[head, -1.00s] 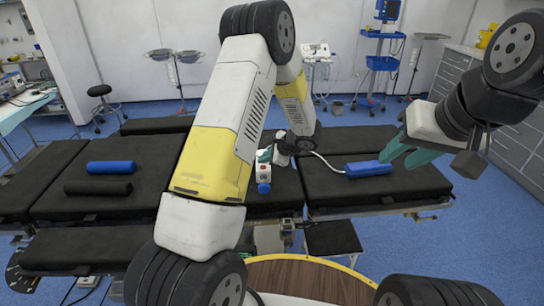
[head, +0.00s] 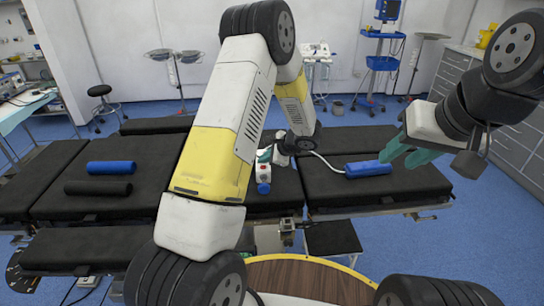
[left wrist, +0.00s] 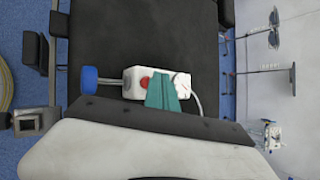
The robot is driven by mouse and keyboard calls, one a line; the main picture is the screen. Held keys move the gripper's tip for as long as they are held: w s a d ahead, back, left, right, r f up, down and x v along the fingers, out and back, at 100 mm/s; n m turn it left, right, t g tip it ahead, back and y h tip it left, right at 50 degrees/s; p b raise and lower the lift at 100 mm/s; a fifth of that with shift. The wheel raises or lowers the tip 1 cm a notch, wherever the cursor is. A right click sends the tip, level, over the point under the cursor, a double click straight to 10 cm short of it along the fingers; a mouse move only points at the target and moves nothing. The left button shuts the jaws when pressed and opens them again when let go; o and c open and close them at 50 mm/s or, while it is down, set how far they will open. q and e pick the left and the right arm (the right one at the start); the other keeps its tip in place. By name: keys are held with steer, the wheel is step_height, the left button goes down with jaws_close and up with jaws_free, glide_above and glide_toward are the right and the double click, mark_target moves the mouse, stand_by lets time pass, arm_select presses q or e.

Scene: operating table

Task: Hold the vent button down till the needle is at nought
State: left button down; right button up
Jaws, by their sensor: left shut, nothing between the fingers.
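The white gauge box (head: 264,169) lies on the black operating table, with a blue bulb (head: 264,188) at its near end. In the left wrist view, the box (left wrist: 132,90) has a red button (left wrist: 144,82) and a round white dial (left wrist: 182,84). The dial's needle is too small to read. My left gripper (left wrist: 162,80) is shut and empty, its teal fingertips over the box between button and dial. They partly cover the box; I cannot tell whether they touch the button. My right gripper (head: 400,152) is open and empty, above the table's right part.
A pale hose (head: 328,163) runs from the box to a blue roll (head: 368,169) on the right pad. A blue roll (head: 111,167) and a black roll (head: 98,188) lie on the left pad (head: 60,168). The table's middle is partly hidden by my left arm.

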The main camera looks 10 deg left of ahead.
mark_target(265, 168)
arm_select(q)
steer(key=shift+f, duration=0.1)
stand_by(0.5)
steer(key=shift+f, duration=0.35)
steer(key=shift+f, duration=0.35)
stand_by(2.6)
steer(key=shift+r, duration=0.15)
stand_by(0.9)
steer(key=shift+r, duration=0.65)
steer(key=shift+r, duration=2.5)
